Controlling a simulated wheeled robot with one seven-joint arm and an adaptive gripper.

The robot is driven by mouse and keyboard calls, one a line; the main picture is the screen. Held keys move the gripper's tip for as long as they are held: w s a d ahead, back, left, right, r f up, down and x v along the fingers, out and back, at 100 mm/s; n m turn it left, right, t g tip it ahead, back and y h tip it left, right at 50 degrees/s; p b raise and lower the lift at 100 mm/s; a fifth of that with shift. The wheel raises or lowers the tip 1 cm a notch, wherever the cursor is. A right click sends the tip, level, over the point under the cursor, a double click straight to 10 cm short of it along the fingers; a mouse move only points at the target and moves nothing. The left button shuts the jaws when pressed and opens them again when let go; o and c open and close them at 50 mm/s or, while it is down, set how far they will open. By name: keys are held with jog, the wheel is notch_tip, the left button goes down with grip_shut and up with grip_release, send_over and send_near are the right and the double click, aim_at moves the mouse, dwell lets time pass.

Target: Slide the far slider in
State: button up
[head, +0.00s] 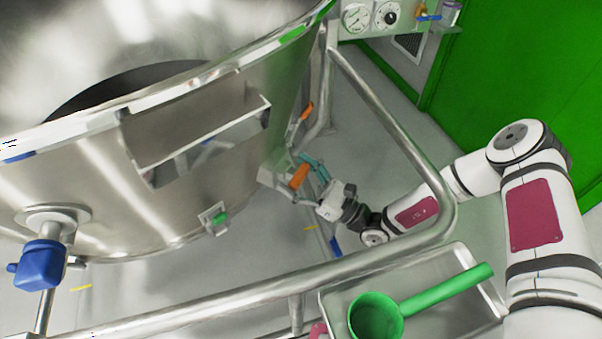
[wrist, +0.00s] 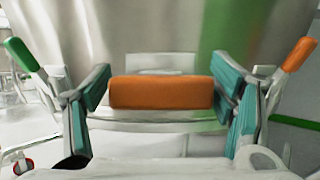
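An orange handle (head: 300,176) sticks out low on the side of the large steel vessel, at the end of a metal slider. In the wrist view the orange handle (wrist: 162,92) lies level across the middle, over a flat metal plate. My gripper (head: 312,175) is at this handle, with its teal-padded fingers on either side. In the wrist view my gripper (wrist: 162,100) has its pads against both ends of the handle, with no clear gap. Another orange handle (head: 305,112) sits farther along the vessel, and a green handle (head: 220,218) sits nearer. Which one counts as far is not certain.
A steel rail (head: 260,288) curves around the vessel, between it and my arm. A steel tray (head: 462,262) with a green scoop (head: 376,316) stands at the lower right. A blue valve knob (head: 40,266) is at the left. Gauges (head: 357,17) sit at the top.

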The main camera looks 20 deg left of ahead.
jog(key=shift+d+f, duration=0.1)
jog(key=shift+d, duration=0.05)
jog(key=v, duration=1.2)
jog(key=shift+d, duration=0.1)
dwell(0.4)
